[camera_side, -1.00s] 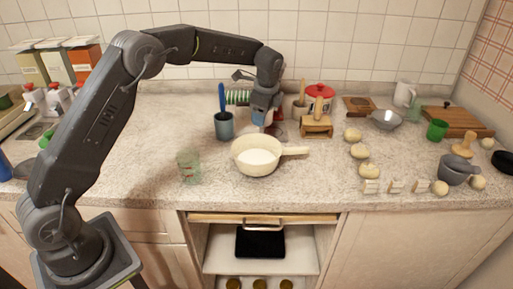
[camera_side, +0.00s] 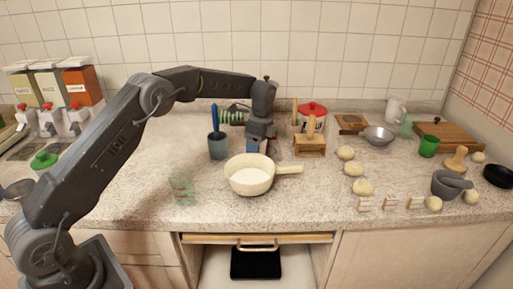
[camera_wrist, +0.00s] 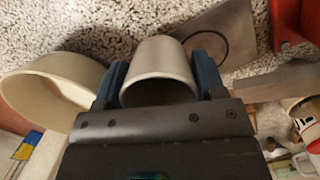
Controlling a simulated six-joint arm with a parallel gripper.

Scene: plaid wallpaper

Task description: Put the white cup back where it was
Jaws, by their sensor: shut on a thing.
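The white cup (camera_wrist: 160,56) sits between the two blue fingers of my gripper (camera_wrist: 160,80) in the wrist view. My gripper is shut on its sides, and the cup's rim faces the camera. In the side view my gripper (camera_side: 259,148) points down just behind the cream pan (camera_side: 250,180). The cup is mostly hidden there by the fingers and pan. The wrist view shows a grey flat plate (camera_wrist: 232,30) with a dark ring beside and partly behind the cup. I cannot tell whether the cup touches the counter.
The pan (camera_wrist: 50,92) is close left of the cup in the wrist view. In the side view, a dark blue cup (camera_side: 218,150) stands left of my gripper, and a wooden box (camera_side: 310,147) and red-lidded pot (camera_side: 312,109) stand right. A glass (camera_side: 183,190) stands front left.

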